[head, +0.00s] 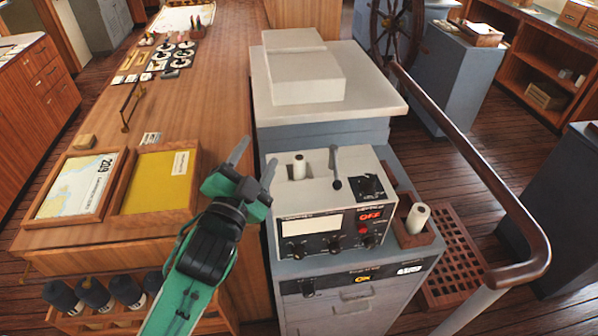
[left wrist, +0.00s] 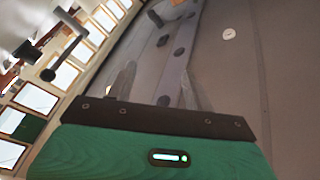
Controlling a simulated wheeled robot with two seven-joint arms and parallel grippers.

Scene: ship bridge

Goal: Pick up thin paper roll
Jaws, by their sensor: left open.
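A thin white paper roll (head: 299,166) stands upright in a slot on top of the grey instrument box (head: 330,187). A thicker white roll (head: 417,217) leans in a small wooden tray (head: 413,239) to the right of the box. My left gripper (head: 254,162) is open and empty, a little to the left of the thin roll and apart from it. In the left wrist view its fingers (left wrist: 155,90) show spread over a grey surface. My right gripper is in neither view.
A pale cabinet top (head: 375,98) stands behind. A wooden handrail (head: 480,165) curves along the right. The wooden chart table (head: 190,110) lies to the left.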

